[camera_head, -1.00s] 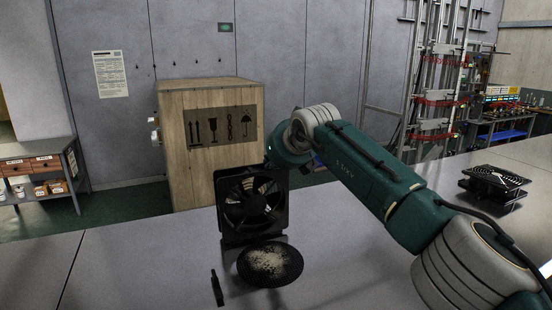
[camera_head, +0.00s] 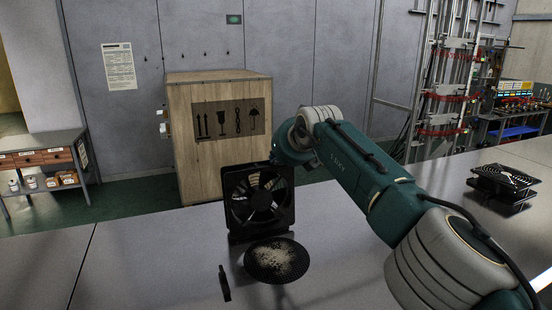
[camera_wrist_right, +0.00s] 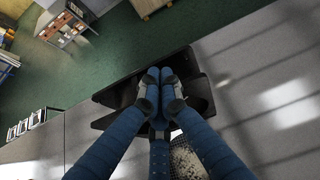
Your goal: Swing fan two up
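A black square-framed fan (camera_head: 258,197) stands upright at the middle of the grey table in the head view. A second black fan (camera_head: 502,180) lies low and nearly flat at the far right; which one is fan two I cannot tell. My right arm reaches in from the right to the standing fan's upper right side, where its gripper is hidden in the head view. In the right wrist view my right gripper (camera_wrist_right: 159,77) has its blue fingers together, tips over the dark fan frame (camera_wrist_right: 115,95). Whether an edge is pinched between them is unclear. My left gripper is out of view.
A wooden crate (camera_head: 220,135) stands behind the table. The table's left part is clear.

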